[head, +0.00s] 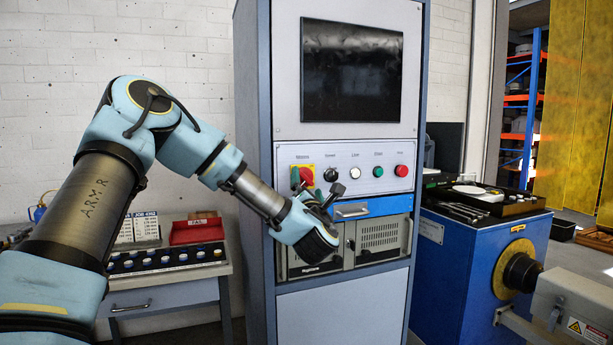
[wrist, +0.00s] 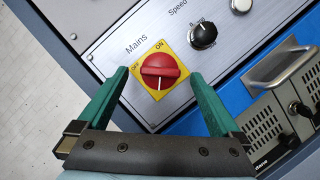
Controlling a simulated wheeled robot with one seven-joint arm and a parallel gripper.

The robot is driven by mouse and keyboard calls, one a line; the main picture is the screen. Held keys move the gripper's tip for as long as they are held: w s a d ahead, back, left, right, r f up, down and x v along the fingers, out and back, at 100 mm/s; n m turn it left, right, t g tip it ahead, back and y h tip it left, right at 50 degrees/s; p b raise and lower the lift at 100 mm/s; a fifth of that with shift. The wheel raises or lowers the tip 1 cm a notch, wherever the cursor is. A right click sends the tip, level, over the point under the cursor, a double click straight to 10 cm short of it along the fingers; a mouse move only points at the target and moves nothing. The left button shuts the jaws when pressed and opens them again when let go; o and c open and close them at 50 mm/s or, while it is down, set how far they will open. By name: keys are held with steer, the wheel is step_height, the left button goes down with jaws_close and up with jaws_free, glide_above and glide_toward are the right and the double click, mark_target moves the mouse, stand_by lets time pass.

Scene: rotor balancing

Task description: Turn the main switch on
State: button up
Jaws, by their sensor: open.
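The main switch is a red rotary knob (wrist: 160,70) on a yellow square plate labelled OFF and ON, under the word Mains. In the wrist view the knob's grip bar lies roughly level across the picture, with a white mark on its lower side. In the head view the switch (head: 307,174) is at the left of the panel, partly hidden by my gripper. My gripper (wrist: 158,76) is open, with one green finger on each side of the knob and gaps between. It also shows in the head view (head: 318,188) in front of the panel.
A black speed knob (wrist: 203,36) is close to the right finger. The panel (head: 345,152) also has white, green and red buttons. Below are a blue drawer with a metal handle (head: 352,211) and grey vented units (head: 380,238). A small bench (head: 165,270) stands at the left.

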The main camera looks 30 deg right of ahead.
steer(key=shift+x, duration=1.05)
steer(key=c, duration=1.4)
